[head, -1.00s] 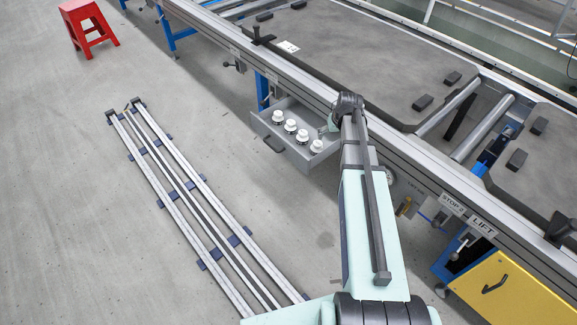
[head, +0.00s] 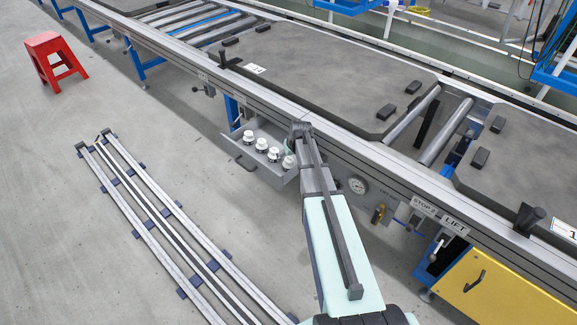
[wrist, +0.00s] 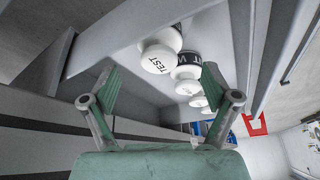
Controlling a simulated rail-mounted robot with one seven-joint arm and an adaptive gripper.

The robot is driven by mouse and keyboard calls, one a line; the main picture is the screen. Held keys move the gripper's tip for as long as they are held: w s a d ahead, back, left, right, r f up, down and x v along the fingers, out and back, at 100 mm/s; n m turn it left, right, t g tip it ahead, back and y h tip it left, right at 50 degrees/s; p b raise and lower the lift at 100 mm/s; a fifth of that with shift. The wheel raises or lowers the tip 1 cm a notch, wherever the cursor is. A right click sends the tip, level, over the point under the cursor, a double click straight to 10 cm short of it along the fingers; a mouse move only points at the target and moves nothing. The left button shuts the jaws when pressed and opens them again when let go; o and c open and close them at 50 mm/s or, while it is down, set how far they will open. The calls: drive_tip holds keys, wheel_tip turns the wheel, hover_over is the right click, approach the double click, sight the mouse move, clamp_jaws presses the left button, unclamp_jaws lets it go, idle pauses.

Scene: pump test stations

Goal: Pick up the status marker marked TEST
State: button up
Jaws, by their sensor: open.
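The status marker marked TEST (wrist: 158,58) has a round white cap with black lettering and stands nearest my gripper in the wrist view. It stands in an open grey drawer (head: 243,159) at the end of a row of several similar white-capped markers (head: 262,145). The cap beside it (wrist: 187,74) carries lettering on a dark band, partly hidden. My gripper (wrist: 161,76) is open and empty, its two green-grey fingers spread either side of the view of the caps, apart from them. In the head view my arm hides most of the gripper.
The drawer hangs under a long conveyor frame (head: 330,133), close beside my arm. Long rails (head: 165,225) lie on the floor at left, and a red stool (head: 55,62) stands farther back. The floor between is clear.

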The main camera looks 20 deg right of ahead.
sight(289, 159)
drive_tip(key=shift+x, duration=3.05)
drive_tip(key=shift+s, duration=0.1)
drive_tip(key=c, duration=1.3)
